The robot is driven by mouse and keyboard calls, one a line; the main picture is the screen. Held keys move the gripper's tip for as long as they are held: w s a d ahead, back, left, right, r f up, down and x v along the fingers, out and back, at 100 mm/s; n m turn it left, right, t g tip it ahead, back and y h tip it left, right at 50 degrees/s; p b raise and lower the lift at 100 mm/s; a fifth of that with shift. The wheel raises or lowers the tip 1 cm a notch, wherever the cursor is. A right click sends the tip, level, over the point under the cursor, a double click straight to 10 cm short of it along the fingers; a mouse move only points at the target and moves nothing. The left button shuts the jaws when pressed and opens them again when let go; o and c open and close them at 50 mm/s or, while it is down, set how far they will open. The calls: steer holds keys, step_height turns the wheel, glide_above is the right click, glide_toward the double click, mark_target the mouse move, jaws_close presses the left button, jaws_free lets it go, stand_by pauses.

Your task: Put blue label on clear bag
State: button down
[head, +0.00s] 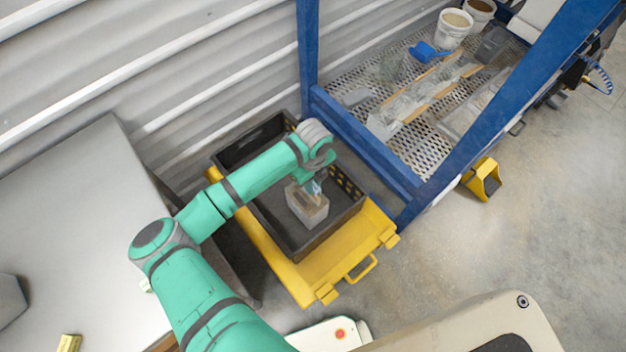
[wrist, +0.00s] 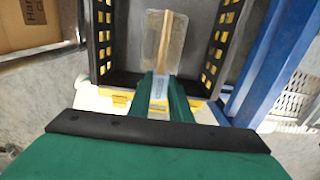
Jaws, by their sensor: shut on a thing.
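My gripper (head: 316,183) points down into a black crate (head: 262,205). A clear bag (head: 308,206) with a brownish strip inside sits on the crate floor below the fingers. In the wrist view the clear bag (wrist: 163,40) lies just beyond the fingertips. My gripper (wrist: 160,88) is shut on a small blue and white label (wrist: 158,92), which has a yellowish patch at its near end. The label lines up with the near end of the bag. I cannot tell whether it touches the bag.
The crate rests on a yellow cart (head: 345,262). A blue frame (head: 365,140) with a perforated metal deck (head: 415,140) stands to the right, holding clear bags, a blue scoop (head: 428,52) and white buckets (head: 453,28). A grey table (head: 75,215) is at the left.

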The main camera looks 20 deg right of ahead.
steer(key=shift+f, duration=1.8)
steer(key=c, duration=1.6)
jaws_free()
steer(key=shift+d, duration=0.1)
steer(key=o, duration=0.6)
steer(key=shift+r, duration=0.1)
steer(key=shift+r, duration=3.4)
